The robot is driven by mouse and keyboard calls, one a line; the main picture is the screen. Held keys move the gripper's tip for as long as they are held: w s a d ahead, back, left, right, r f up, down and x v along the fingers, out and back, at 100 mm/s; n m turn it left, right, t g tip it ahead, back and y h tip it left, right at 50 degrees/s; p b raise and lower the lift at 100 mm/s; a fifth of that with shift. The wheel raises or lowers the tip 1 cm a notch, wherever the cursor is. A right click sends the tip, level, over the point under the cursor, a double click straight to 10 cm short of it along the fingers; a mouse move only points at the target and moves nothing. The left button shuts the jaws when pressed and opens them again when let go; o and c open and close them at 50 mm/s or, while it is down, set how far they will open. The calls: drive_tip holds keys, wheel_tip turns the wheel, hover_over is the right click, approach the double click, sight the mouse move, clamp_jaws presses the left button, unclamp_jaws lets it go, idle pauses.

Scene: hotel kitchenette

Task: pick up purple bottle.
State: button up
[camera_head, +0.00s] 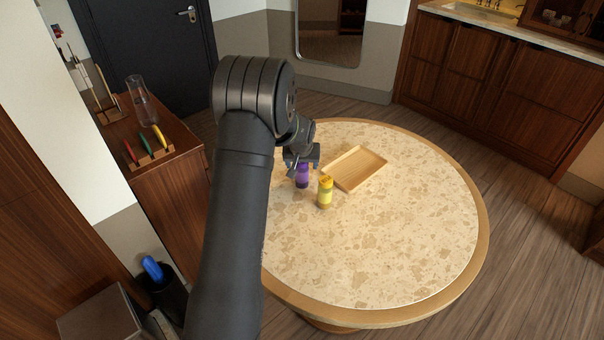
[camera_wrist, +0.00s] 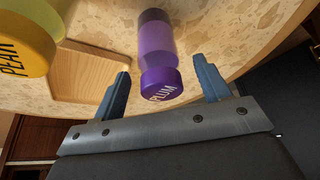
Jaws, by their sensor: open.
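The purple bottle (camera_head: 302,176) stands on the round table, just left of and behind the yellow bottle. In the wrist view the purple bottle (camera_wrist: 158,55) has a dark purple cap marked "PLUM" and lies between my two fingers in the picture, with space on both sides. My gripper (camera_head: 303,160) is at the bottle's top in the head view and partly covers it. In the wrist view my gripper (camera_wrist: 163,84) is open and empty, its blue-grey fingers spread either side of the cap. Whether a finger touches the bottle is not clear.
A yellow bottle (camera_head: 325,192), marked "PEAR" in the wrist view (camera_wrist: 22,45), stands close to the purple one. A shallow wooden tray (camera_head: 340,180) lies behind to the right. The round table (camera_head: 400,250) is clear at the front and right.

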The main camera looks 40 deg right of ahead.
drive_tip(key=shift+x, duration=1.25)
drive_tip(key=c, duration=1.2)
drive_tip(key=shift+o, duration=0.2)
drive_tip(key=shift+r, duration=0.15)
wheel_tip(320, 180, up, 13)
